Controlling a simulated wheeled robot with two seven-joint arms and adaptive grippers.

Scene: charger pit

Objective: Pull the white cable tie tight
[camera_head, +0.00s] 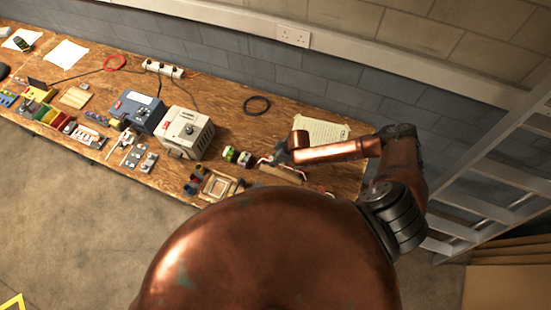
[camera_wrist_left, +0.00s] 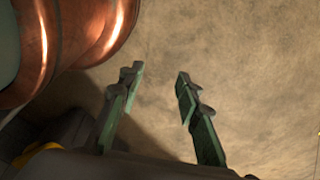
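My right arm reaches across to the near right part of the wooden bench (camera_head: 232,122). My right gripper (camera_head: 282,156) is small and dark there, low over the bench top, and I cannot tell whether its fingers are open or shut. Small red and white pieces (camera_head: 265,161) lie right beside it. I cannot make out the white cable tie for sure; it is too small or partly hidden by the gripper. My left gripper (camera_wrist_left: 157,80) shows in the left wrist view with its fingers apart and nothing between them, over bare floor.
A grey-white box (camera_head: 187,133) and a blue unit (camera_head: 138,110) stand left of the gripper. Small green-and-white blocks (camera_head: 237,156) and a wooden frame (camera_head: 219,186) are nearer. A black cable ring (camera_head: 256,105) and a paper sheet (camera_head: 322,130) lie behind. A ladder (camera_head: 490,185) stands right.

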